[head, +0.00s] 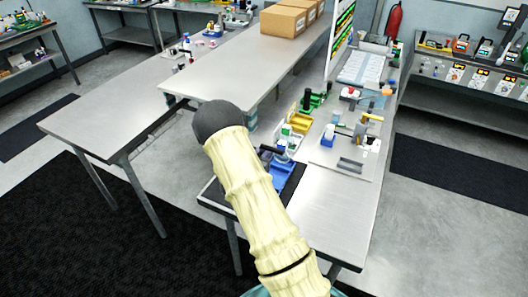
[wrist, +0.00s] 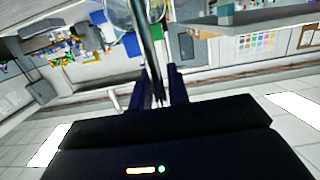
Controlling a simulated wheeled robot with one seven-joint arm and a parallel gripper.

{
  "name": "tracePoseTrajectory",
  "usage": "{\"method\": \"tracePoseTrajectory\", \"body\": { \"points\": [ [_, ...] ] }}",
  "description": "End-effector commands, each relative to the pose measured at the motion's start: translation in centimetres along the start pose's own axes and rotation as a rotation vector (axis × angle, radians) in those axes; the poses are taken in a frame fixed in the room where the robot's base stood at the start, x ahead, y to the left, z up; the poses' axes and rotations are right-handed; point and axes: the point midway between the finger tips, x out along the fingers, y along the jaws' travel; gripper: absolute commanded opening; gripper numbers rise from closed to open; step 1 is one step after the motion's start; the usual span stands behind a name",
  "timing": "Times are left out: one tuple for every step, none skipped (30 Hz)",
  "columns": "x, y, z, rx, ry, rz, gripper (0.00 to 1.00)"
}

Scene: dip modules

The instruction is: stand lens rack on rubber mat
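In the wrist view my gripper (wrist: 162,80) has its two dark fingers on either side of a slim grey bar with clear round discs near its top. I take this to be the lens rack (wrist: 150,45); it is held between the fingers and runs out of the top of the picture. In the head view my cream arm hides most of my gripper and the rack. A black mat (head: 294,184), which looks like the rubber mat, lies on the near part of the right bench, partly behind my arm. A blue tray-like thing (head: 281,176) shows on or over it.
Yellow bins (head: 299,122), a blue holder (head: 328,137) and small instruments stand farther up the right bench (head: 325,215). A grey tray (head: 350,164) lies right of the mat. The bench's front right is clear. The left table (head: 115,115) is largely bare. Cardboard boxes (head: 283,21) stand behind.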

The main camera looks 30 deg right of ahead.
Motion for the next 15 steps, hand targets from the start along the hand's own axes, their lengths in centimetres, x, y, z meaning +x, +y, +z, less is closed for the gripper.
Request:
{"method": "tracePoseTrajectory", "body": {
  "points": [
    [0.04, 0.07, -0.05, 0.000, 0.000, 0.001, 0.28],
    [0.07, 0.12, -0.05, 0.000, 0.000, 0.002, 0.32],
    [0.11, 0.17, -0.06, 0.000, 0.000, 0.003, 0.32],
    [0.16, 0.24, -0.07, 0.001, 0.000, 0.004, 0.32],
    [0.18, 0.27, -0.08, 0.001, 0.000, 0.005, 0.32],
    [0.19, 0.28, -0.08, 0.001, 0.000, 0.005, 0.32],
    [0.19, 0.28, -0.08, 0.001, 0.000, 0.005, 0.32],
    [0.19, 0.28, -0.08, 0.001, 0.000, 0.005, 0.32],
    [0.19, 0.28, -0.08, 0.001, 0.000, 0.005, 0.32],
    [0.19, 0.28, -0.11, 0.001, 0.000, 0.005, 0.32],
    [0.18, 0.28, -0.16, 0.001, 0.000, 0.005, 0.32],
    [0.16, 0.28, -0.27, 0.001, 0.000, 0.005, 0.32],
    [0.14, 0.28, -0.39, 0.001, 0.000, 0.005, 0.32],
    [-0.09, 0.22, -0.17, 0.000, -0.001, 0.004, 0.32],
    [-0.47, 0.18, -0.06, 0.001, -0.001, 0.003, 0.32]
  ]
}}
